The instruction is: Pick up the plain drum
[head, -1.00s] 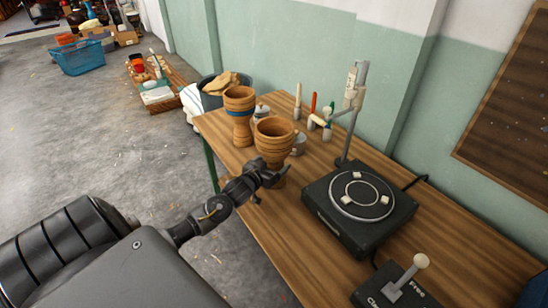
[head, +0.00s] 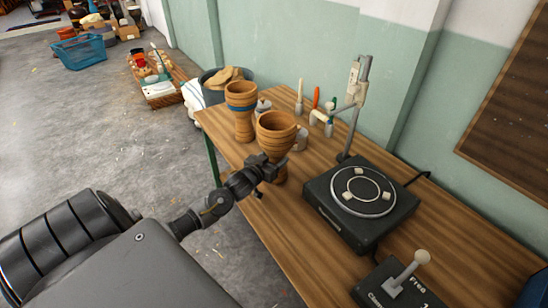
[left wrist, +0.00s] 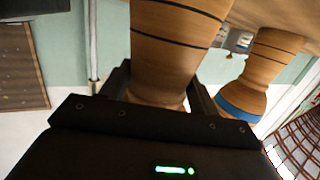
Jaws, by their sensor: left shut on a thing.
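The plain drum (head: 275,135), a wooden goblet shape with thin dark rings, stands upright at the near left part of the table. My left gripper (head: 276,168) is shut on its narrow lower part. In the left wrist view the plain drum (left wrist: 172,50) fills the middle, between the two dark fingers of the left gripper (left wrist: 160,92). A second drum with a blue band (head: 241,108) stands just behind and left of it; it also shows in the left wrist view (left wrist: 262,70). The plain drum's foot is partly hidden by the gripper. My right gripper is out of view.
A black turntable (head: 322,209) with a stand (head: 358,90) sits to the right on the wooden table (head: 262,222). A lever box (head: 392,292) is at the near right. Small jars and upright tools (head: 300,97) stand behind the drums.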

